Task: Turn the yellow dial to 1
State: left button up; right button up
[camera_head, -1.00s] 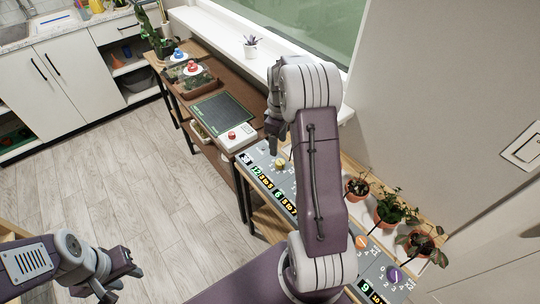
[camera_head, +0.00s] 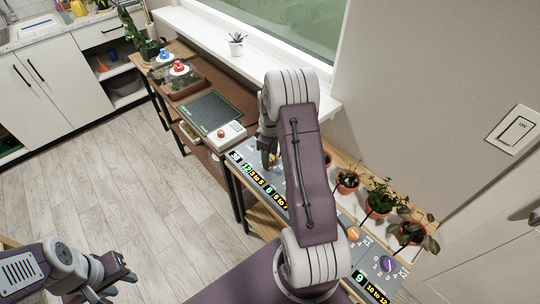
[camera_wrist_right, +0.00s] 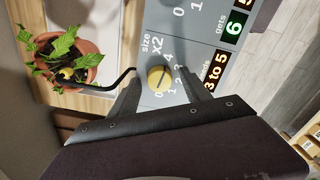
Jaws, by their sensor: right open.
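The yellow dial (camera_wrist_right: 159,77) is a round knob on a grey panel (camera_wrist_right: 205,38), with the numbers 0 to 4 printed around one side. In the right wrist view it lies between the two spread fingers of my right gripper (camera_wrist_right: 158,71). The gripper is open; whether a finger touches the dial I cannot tell. Which number the dial points to is too small to read surely. In the head view my right gripper (camera_head: 268,150) hangs low over the far part of the panel and largely hides the dial. My left gripper (camera_head: 118,282) is open and empty over the floor at lower left.
An orange dial (camera_head: 353,233) and a purple dial (camera_head: 387,264) sit nearer on the panel. Potted plants (camera_head: 380,199) stand along the panel's right side; one pot (camera_wrist_right: 84,62) is close left of my right gripper. A white box with a red button (camera_head: 221,133) stands beyond.

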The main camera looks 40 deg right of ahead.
grip_shut()
